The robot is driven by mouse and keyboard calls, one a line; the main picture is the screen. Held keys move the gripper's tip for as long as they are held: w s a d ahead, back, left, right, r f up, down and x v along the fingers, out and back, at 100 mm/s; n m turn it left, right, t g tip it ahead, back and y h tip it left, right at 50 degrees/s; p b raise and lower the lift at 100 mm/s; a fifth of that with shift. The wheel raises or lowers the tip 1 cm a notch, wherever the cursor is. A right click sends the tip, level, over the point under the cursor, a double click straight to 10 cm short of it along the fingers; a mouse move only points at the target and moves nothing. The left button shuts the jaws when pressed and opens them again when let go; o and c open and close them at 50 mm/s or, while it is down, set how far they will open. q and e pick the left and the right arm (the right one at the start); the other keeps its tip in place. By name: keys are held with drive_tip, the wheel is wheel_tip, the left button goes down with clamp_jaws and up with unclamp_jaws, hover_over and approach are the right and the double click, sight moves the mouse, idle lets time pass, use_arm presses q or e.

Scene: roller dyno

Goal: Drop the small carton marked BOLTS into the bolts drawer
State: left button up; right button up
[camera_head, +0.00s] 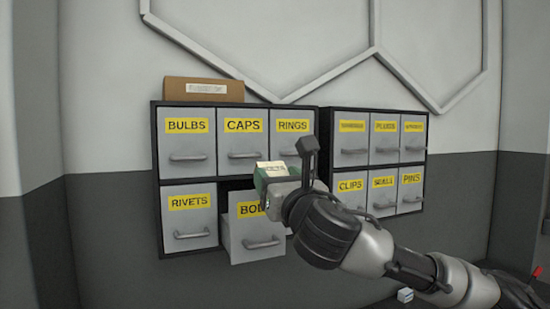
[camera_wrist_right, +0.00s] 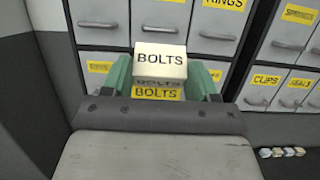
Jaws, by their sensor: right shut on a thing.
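The small cream carton marked BOLTS (camera_wrist_right: 160,60) is held between the green fingers of my right gripper (camera_wrist_right: 163,78) in the right wrist view. In the head view the carton (camera_head: 271,168) and the right gripper (camera_head: 268,178) are above the bolts drawer (camera_head: 256,236). That drawer is pulled out from the lower row, and my gripper and arm cover part of its label. In the wrist view its yellow BOLTS label (camera_wrist_right: 155,93) shows just below the carton. The inside of the drawer is mostly hidden. My left gripper does not show.
The RIVETS drawer (camera_head: 190,222) is shut to the left, and the CAPS drawer (camera_head: 243,140) is shut above. A second drawer cabinet (camera_head: 372,110) hangs to the right. A brown box (camera_head: 203,90) sits on top. Several small cartons (camera_wrist_right: 283,152) lie at lower right.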

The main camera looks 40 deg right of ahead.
drive_tip(key=shift+d+r, duration=0.15)
drive_tip(key=shift+r, duration=0.25)
drive_tip(key=shift+w, duration=0.1)
drive_tip(key=shift+w+d+f+b, duration=0.15)
drive_tip(key=shift+w+b, duration=0.15)
drive_tip(key=shift+w, duration=0.3)
drive_tip(key=w+d+f, duration=0.1)
drive_tip(key=w+d, duration=0.1)
drive_tip(key=w, duration=0.9)
drive_tip(key=shift+d+f+p, duration=0.2)
drive_tip(key=shift+d+p, duration=0.1)
drive_tip(key=shift+s, duration=0.1)
